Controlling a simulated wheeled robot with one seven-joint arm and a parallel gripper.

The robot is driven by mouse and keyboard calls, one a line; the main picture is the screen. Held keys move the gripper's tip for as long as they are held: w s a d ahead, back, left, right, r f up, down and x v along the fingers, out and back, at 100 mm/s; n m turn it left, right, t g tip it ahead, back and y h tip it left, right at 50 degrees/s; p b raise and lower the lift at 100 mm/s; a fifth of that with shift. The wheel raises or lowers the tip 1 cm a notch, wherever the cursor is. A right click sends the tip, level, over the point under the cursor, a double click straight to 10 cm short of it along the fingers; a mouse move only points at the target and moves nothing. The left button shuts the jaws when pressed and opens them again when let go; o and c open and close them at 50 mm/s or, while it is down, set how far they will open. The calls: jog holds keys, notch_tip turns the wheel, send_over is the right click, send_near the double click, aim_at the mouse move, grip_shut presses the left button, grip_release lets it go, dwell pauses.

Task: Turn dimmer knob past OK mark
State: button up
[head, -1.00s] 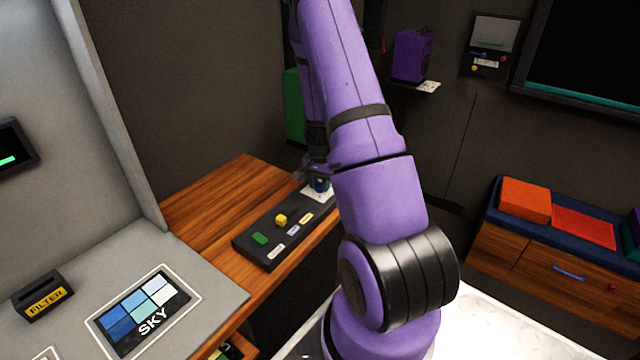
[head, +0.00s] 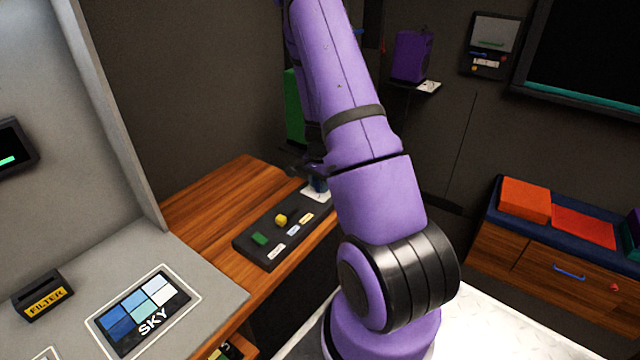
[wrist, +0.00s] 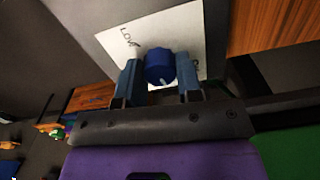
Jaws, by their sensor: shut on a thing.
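The blue dimmer knob (wrist: 159,67) shows in the wrist view on a white card (wrist: 184,28) with dark lettering. A light pointer mark is on the knob's near edge. My gripper (wrist: 160,80) is shut on the knob, one blue finger on each side of it. The lettering at the left reads like "LOW"; the mark at the right is mostly hidden behind a finger. In the head view the knob (head: 318,184) is small and partly covered by my gripper and arm at the far end of the black panel (head: 250,247).
The panel also carries a yellow knob (head: 281,220), a green button (head: 260,239) and small labels. It lies on a wooden counter (head: 215,197). A grey console with a SKY card (head: 146,311) and a FILTER block (head: 43,296) stands at the left.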

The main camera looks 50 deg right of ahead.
jog(key=o, duration=0.9)
jog(key=shift+o, duration=0.2)
jog(key=shift+r, duration=0.1)
notch_tip(320, 180, up, 11)
jog(key=shift+f, duration=0.2)
